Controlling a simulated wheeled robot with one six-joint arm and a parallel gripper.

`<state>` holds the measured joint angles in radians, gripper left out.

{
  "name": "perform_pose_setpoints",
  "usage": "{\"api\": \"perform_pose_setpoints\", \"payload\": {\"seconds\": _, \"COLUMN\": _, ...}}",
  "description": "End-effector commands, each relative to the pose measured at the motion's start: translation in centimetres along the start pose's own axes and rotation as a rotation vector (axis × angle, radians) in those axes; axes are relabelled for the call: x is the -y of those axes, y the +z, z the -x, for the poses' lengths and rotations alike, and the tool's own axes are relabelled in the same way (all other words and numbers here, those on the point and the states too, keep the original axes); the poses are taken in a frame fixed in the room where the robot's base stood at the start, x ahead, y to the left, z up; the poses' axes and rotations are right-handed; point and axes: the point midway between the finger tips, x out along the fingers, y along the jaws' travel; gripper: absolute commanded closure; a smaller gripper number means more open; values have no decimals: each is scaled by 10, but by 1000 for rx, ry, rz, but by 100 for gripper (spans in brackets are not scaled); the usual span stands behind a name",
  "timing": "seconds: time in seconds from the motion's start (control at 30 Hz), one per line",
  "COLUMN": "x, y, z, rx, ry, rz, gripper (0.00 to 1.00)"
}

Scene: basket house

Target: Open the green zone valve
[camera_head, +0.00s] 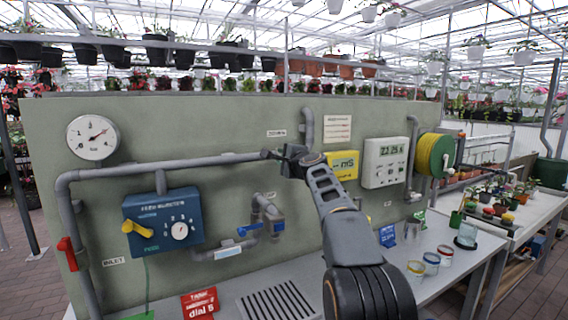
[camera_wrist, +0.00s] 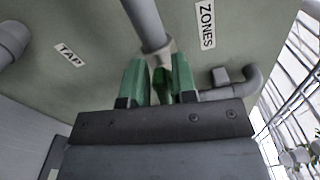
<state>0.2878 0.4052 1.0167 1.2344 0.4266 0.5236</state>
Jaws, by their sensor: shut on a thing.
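The green zone valve (camera_wrist: 160,84) shows in the wrist view as a narrow green lever below a grey pipe fitting, beside the "ZONES" label. My gripper (camera_wrist: 159,75) has its two green fingers on either side of this lever and is shut on it. In the head view my gripper (camera_head: 272,155) is at the pipe on the panel, under a small label. The arm and gripper hide the valve there, so its turn angle cannot be told.
A blue tap lever (camera_head: 250,229) is below left of my gripper. A yellow box (camera_head: 343,164), a white controller (camera_head: 385,162) and a hose reel (camera_head: 434,155) are at the right.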

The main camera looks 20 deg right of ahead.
Motion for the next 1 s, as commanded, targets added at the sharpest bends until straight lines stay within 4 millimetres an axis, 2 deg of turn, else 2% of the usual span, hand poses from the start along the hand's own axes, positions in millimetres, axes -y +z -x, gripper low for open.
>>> {"api": "perform_pose_setpoints", "payload": {"seconds": 0.03, "x": -6, "y": -3, "z": -1, "rx": -4, "ry": 4, "rz": 26, "gripper": 98}}
{"api": "perform_pose_setpoints", "payload": {"seconds": 0.4, "x": -7, "y": -3, "z": 0, "rx": -4, "ry": 4, "rz": 154, "gripper": 98}}
{"api": "perform_pose_setpoints", "payload": {"seconds": 0.93, "x": -5, "y": -2, "z": 0, "rx": -4, "ry": 2, "rz": 172, "gripper": 98}}
{"api": "perform_pose_setpoints", "payload": {"seconds": 0.97, "x": -5, "y": -2, "z": 0, "rx": -4, "ry": 2, "rz": 172, "gripper": 74}}
{"api": "perform_pose_setpoints", "payload": {"seconds": 1.0, "x": -5, "y": -2, "z": 0, "rx": -4, "ry": 2, "rz": 172, "gripper": 70}}
